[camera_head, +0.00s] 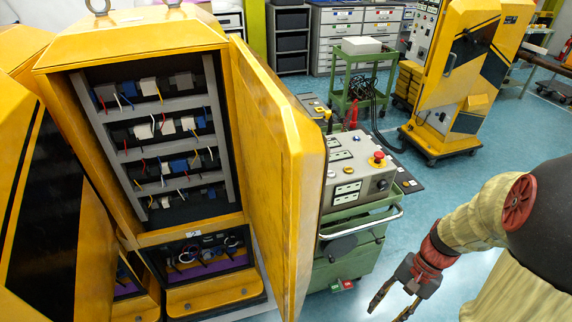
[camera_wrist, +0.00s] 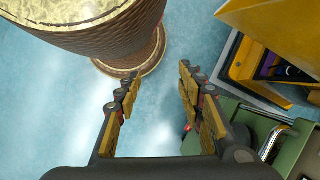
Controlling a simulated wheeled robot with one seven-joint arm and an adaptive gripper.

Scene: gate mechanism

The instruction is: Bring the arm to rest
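My gripper (camera_head: 392,300) hangs at the lower right in the head view, pointing down over the blue floor, with my arm bent above it. In the wrist view, my gripper (camera_wrist: 158,80) shows its two fingers spread apart with nothing between them but floor. It is open and touches nothing that I can see. The yellow cabinet (camera_head: 138,52) stands at the left with its door (camera_head: 275,150) swung wide open. Its shelves of small blocks and coloured wires are in plain view.
A green cart (camera_head: 345,250) with a grey control box and red button (camera_head: 377,158) stands between the door and my gripper. Another yellow cabinet (camera_head: 455,70) and a green trolley (camera_head: 358,68) are farther back. A patterned round column (camera_wrist: 110,35) is close in the wrist view.

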